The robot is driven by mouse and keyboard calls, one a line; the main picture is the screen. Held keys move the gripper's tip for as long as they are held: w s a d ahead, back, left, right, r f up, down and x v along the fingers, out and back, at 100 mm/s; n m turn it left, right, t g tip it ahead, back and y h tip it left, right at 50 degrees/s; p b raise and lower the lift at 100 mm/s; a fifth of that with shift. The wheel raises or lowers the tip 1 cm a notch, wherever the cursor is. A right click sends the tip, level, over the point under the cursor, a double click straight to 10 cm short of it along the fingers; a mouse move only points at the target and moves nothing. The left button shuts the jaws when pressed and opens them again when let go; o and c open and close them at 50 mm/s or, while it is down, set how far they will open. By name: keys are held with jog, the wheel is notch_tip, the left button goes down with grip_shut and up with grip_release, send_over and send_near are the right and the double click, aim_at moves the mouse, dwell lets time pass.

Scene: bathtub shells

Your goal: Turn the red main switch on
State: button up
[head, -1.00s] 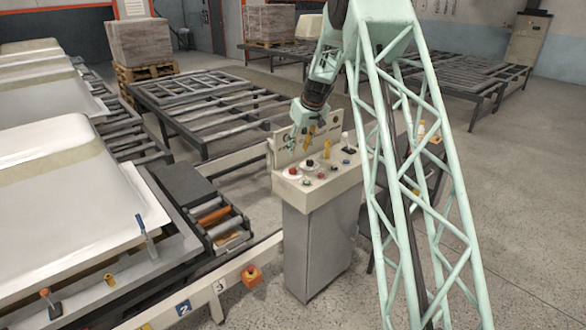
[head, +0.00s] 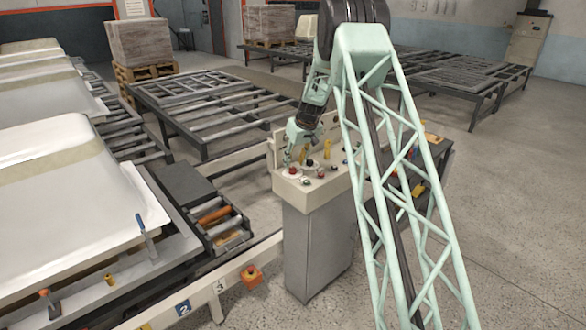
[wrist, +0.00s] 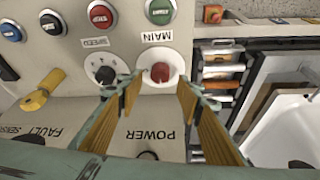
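The red main switch (wrist: 160,73) is a small red knob on a white round plate, beside the upside-down label MAIN in the wrist view. In the head view the red switch (head: 292,171) sits at the left of the sloped panel on the grey control cabinet (head: 318,250). My gripper (wrist: 160,88) is open, with its yellow-padded fingers on the left and right of the knob. A gap shows between the knob and each finger; whether the tips reach the plate is unclear. In the head view my gripper (head: 290,157) is just above the switch.
A black speed knob (wrist: 103,72) is close beside the left finger. A conveyor with a white tub shell (head: 70,190) stands left of the cabinet.

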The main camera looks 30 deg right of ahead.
aim_at(293, 168)
jog(key=shift+x, duration=1.9)
jog(key=shift+c, duration=0.9)
jog(key=c, duration=0.7)
